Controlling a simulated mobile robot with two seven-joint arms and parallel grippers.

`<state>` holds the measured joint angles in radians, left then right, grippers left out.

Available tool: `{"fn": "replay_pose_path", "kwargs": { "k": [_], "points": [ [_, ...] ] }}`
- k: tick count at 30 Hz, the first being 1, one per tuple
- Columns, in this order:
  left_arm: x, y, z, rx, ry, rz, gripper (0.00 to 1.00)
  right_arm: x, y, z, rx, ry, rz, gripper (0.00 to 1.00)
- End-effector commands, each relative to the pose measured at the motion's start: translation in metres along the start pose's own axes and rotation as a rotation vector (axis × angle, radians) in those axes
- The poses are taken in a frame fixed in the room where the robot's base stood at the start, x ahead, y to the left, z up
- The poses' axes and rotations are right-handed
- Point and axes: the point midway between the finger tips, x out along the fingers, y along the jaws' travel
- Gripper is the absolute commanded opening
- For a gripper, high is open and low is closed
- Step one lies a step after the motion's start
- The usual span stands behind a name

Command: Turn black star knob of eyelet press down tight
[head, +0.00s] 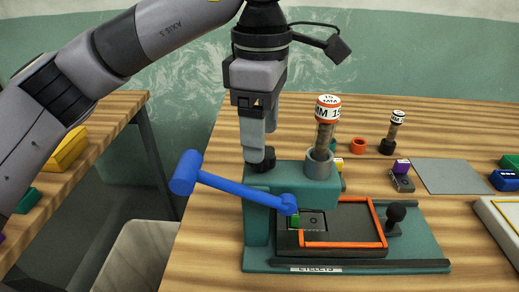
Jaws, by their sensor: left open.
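The eyelet press (262,222) is a teal machine on the wooden table. It has a blue lever (235,190) reaching to the left and a ring post with an orange-and-white "15 MM" cap (327,103). A black knob (264,159) sits on top of the press body at its left end; its star shape cannot be made out. My left gripper (257,156) points straight down at this knob, its fingertips at the knob and partly covering it. The gripper is open; whether its fingers touch the knob cannot be told. My right gripper is out of view.
An orange-edged plate (375,225) and a second black round knob (396,211) are on the press's right side. Behind are an orange ring (358,146), a small punch (388,143) and a grey mat (450,176). A white tray (500,222) stands at the right edge.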

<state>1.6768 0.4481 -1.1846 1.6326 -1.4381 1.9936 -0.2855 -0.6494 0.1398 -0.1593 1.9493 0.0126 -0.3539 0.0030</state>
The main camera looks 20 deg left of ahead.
Motion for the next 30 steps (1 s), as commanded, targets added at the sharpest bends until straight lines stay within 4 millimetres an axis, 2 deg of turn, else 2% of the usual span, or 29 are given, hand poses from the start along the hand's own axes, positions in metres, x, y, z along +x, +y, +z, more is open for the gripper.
{"fn": "replay_pose_path", "kwargs": {
  "k": [8,24,30],
  "points": [
    [0.001,0.0,0.0,0.001,0.0,0.0,0.69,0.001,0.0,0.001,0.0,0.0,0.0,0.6],
    [0.031,0.0,0.0,0.003,-0.001,-0.001,0.69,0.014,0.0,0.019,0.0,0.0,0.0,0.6],
    [0.031,0.0,0.0,0.003,-0.001,0.0,0.69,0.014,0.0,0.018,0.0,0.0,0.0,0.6]
  ]
}}
